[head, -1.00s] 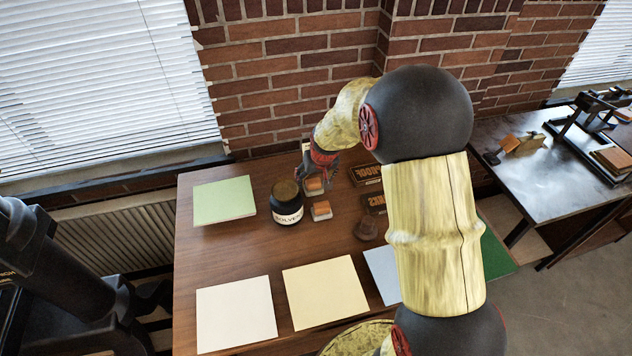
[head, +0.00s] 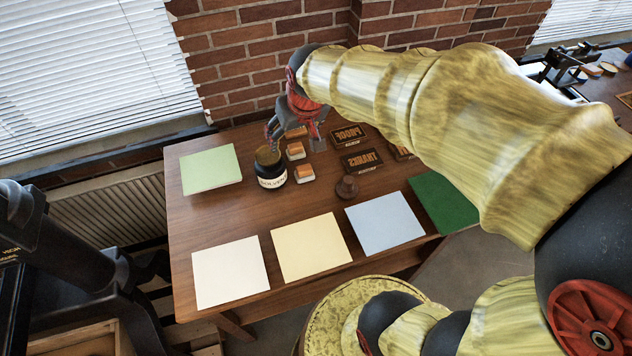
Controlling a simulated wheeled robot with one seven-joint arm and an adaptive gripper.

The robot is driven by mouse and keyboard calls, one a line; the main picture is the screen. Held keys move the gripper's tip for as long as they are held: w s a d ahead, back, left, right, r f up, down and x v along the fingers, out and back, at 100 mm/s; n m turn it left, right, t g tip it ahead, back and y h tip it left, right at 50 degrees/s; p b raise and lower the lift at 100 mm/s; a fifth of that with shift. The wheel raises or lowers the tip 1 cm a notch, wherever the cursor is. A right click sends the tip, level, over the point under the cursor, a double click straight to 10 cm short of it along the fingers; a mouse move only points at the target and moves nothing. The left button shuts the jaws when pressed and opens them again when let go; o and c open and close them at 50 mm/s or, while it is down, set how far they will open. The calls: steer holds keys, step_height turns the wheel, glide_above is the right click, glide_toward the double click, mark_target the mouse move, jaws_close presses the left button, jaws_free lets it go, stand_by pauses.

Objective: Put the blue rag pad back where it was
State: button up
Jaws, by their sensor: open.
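My gripper (head: 293,143) is open over the back of the wooden table, beside the solvent jar, pointing down around a row of small wood-backed pads. The nearest pad (head: 304,173) and the middle pad (head: 295,151) have orange-brown tops and pale undersides. A third pad (head: 296,132) shows partly between the fingers; I cannot tell whether they touch it. No pad on this table looks clearly blue. A small bluish item (head: 582,76) lies on the far right table, too small to identify.
The dark solvent jar (head: 270,168) stands close left of the pads. Type blocks (head: 361,160) and a brown knob (head: 347,187) are to the right. Green, white, cream and light blue sheets (head: 384,222) cover the front and left. A brick wall (head: 240,60) rises behind.

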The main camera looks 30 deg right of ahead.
steer(key=s+a+r, duration=0.2)
steer(key=s, duration=0.7)
steer(key=s+a+r+n, duration=0.1)
steer(key=s+a+r, duration=0.1)
steer(key=s, duration=0.7)
steer(key=shift+a+r+t, duration=0.15)
steer(key=shift+r+t, duration=0.1)
steer(key=shift+t, duration=0.05)
steer(key=shift+s, duration=0.1)
steer(key=shift+f+b, duration=1.2)
